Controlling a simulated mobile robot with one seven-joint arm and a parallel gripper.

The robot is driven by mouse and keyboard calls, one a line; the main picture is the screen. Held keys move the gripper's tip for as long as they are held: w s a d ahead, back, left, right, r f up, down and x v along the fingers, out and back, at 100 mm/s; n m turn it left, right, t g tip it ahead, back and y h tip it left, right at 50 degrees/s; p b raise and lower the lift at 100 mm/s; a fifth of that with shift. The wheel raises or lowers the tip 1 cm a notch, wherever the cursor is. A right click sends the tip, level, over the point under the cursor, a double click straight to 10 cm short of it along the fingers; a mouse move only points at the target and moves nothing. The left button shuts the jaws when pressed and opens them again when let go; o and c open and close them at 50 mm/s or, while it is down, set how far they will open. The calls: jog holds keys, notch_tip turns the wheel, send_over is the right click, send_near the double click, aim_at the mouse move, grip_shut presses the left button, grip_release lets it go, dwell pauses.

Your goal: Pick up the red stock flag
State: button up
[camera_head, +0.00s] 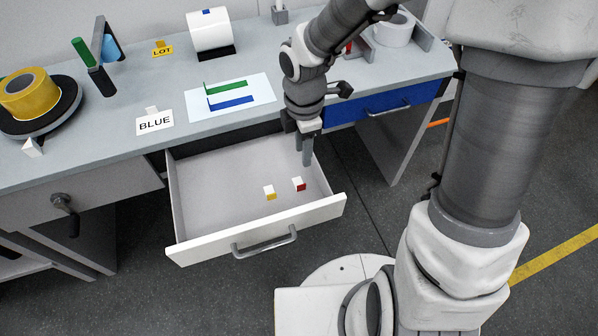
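The red stock flag (300,184) is a small piece with a white upper part and a red lower part. It lies on the floor of the open drawer (207,207), towards the front right. My gripper (306,160) points down over the drawer's back right, above and behind the red flag and apart from it. From this angle its fingers overlap, so I cannot tell how far apart they are. Nothing shows held in it.
A similar yellow-and-white flag (269,193) lies just left of the red one. The drawer walls surround both, and the desk edge overhangs the back. A BLUE sign (155,123) and a white sheet (232,97) with green and blue strips lie on the desk.

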jog(key=b, duration=0.3)
send_near(301, 183)
jog(key=s, duration=0.1)
jog(key=s+f, duration=0.1)
jog(key=shift+s+d+f, duration=0.1)
jog(key=shift+s+f, duration=0.05)
jog(key=shift+s, duration=0.15)
jog(key=f+b, duration=0.2)
jog(key=f, duration=0.3)
jog(key=shift+w+f+b, duration=0.15)
jog(key=shift+w+b, duration=0.05)
jog(key=shift+b, duration=0.2)
grip_shut()
